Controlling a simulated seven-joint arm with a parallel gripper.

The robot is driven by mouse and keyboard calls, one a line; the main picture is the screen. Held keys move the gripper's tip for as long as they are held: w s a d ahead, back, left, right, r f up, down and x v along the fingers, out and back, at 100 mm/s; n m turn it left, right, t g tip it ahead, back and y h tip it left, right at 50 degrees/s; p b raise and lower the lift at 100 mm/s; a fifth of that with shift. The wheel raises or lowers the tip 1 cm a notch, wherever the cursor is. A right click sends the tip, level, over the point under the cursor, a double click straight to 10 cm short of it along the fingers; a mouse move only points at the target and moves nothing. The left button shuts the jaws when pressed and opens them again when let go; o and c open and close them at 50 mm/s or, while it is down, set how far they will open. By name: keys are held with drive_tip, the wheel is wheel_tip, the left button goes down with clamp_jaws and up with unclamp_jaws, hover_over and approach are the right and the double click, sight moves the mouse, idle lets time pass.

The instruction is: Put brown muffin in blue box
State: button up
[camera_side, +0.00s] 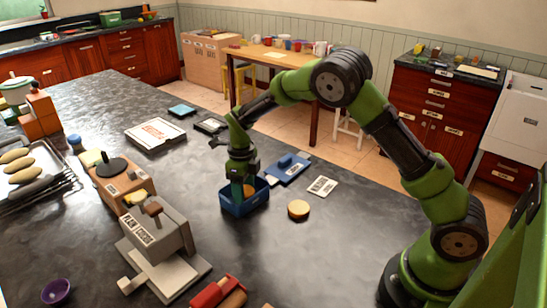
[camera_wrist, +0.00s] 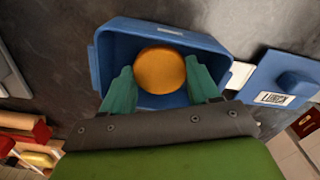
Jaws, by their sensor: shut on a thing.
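The blue box (camera_side: 243,208) stands open on the dark counter; its rim and inner wall also show in the wrist view (camera_wrist: 107,60). The brown muffin (camera_wrist: 160,72), a round orange-brown thing, is inside the box between my fingers. A bit of it shows in the side view (camera_side: 249,190). My gripper (camera_side: 240,188) points down into the box, its teal fingers (camera_wrist: 158,68) shut on the muffin's two sides. The box walls hide the muffin's underside in the side view, so I cannot tell whether it touches the box floor.
A blue lid (camera_side: 287,168) marked "LUNCH" and a white card (camera_side: 322,186) lie right of the box. A round tan item (camera_side: 298,209) sits on the counter nearby. A grey machine (camera_side: 160,240) stands front left. The counter in front of the box is clear.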

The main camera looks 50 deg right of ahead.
drive_tip(key=shift+f, duration=0.6)
drive_tip(key=o, duration=1)
drive_tip(key=shift+f, duration=0.15)
drive_tip(key=shift+o, duration=0.2)
